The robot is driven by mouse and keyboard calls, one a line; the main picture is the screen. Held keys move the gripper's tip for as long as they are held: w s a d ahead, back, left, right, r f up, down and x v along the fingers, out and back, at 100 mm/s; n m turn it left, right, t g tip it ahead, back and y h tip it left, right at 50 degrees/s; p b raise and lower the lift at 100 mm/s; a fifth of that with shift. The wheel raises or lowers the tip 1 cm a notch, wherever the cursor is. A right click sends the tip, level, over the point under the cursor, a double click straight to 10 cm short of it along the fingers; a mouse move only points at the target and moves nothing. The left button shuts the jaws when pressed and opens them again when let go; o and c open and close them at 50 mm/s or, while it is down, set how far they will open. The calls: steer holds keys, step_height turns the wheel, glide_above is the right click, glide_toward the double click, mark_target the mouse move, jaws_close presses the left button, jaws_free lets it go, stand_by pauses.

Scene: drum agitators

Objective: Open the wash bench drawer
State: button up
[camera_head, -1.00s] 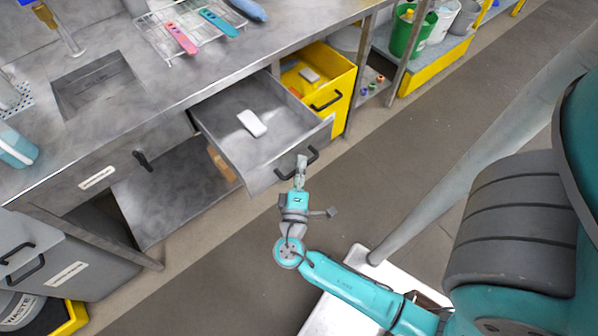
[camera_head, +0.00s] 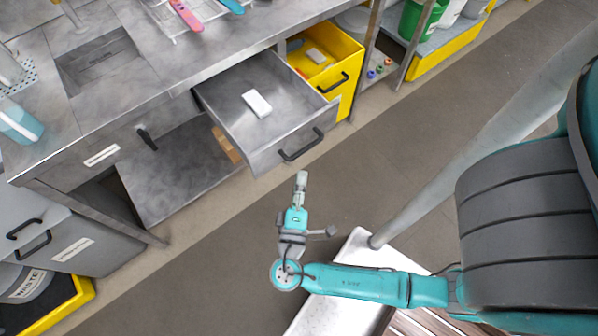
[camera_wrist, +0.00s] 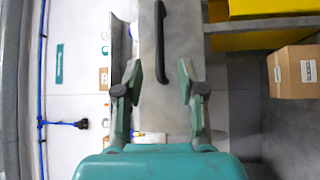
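The wash bench drawer (camera_head: 221,92) is pulled out of the steel bench, and a white block (camera_head: 257,104) lies inside it. Its dark bar handle (camera_head: 301,145) is on the front face. My gripper (camera_head: 301,176) is in front of the handle, apart from it, with a gap of floor between in the head view. In the wrist view, my gripper (camera_wrist: 158,84) has its two fingers spread, with the dark handle (camera_wrist: 160,42) ahead between them and nothing held.
A yellow drawer (camera_head: 340,72) stands open right of the steel drawer. Another handle (camera_head: 147,139) is on the bench front to the left. A grey cabinet (camera_head: 75,250) and a yellow-edged waste bin stand at lower left. The floor (camera_head: 190,270) before the bench is clear.

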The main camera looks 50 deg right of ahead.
steer(key=shift+v, duration=1.2)
steer(key=s+d+f+n+y, duration=0.3)
steer(key=s+f+n+y, duration=0.15)
steer(key=f+y, duration=0.45)
steer(key=s+a+f+m+y, duration=0.1)
steer(key=s+a+m+y, duration=0.1)
steer(key=s+a+y, duration=0.4)
steer(key=s+a+r+m+t, duration=0.1)
steer(key=r+m+t, duration=0.1)
steer(key=r, duration=0.4)
steer(key=s+a+r+m+t+y, duration=0.1)
steer(key=s+a+r+m+t, duration=0.1)
steer(key=r, duration=0.4)
steer(key=s+a+r+m+t+y, duration=0.1)
steer(key=s+r+m, duration=0.1)
steer(key=r, duration=0.5)
steer(key=shift+a+m+t, duration=0.3)
steer(key=shift+m+t, duration=0.05)
steer(key=shift+t, duration=0.05)
